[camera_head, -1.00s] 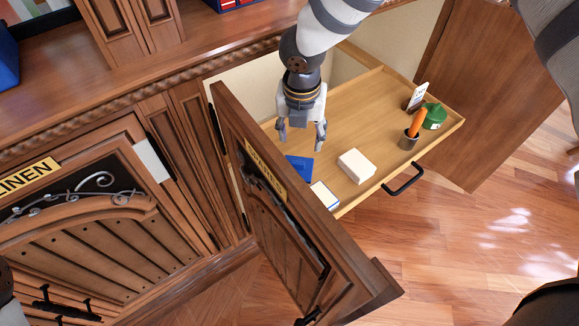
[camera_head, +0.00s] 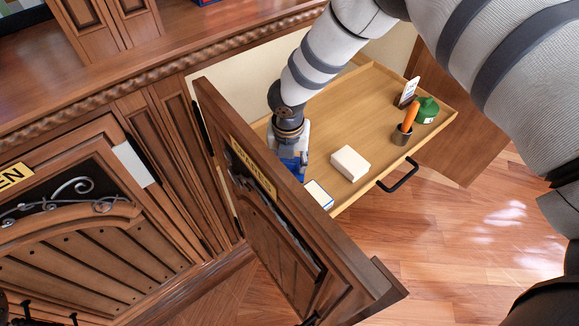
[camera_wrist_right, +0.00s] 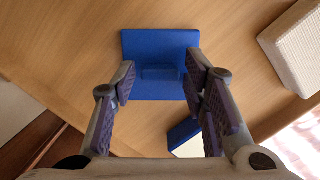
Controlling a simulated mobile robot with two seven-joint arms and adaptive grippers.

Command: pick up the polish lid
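The polish lid appears to be the flat blue square piece with a small raised grip (camera_wrist_right: 160,74), lying on the wooden drawer tray. In the head view the blue piece (camera_head: 291,167) is partly hidden by my right gripper (camera_head: 293,160). In the right wrist view, my right gripper (camera_wrist_right: 160,78) is open, with its fingers apart on either side of the raised grip. Nothing is held between them. I cannot tell whether the fingertips touch the blue plate. My left gripper is not in view.
The pulled-out tray (camera_head: 350,98) also holds a white block (camera_head: 350,163), a blue-edged white box (camera_head: 319,194), a cup with an orange handle (camera_head: 402,134), a green container (camera_head: 427,109) and a white card (camera_head: 409,91). An open cabinet door (camera_head: 265,200) stands close left of the gripper.

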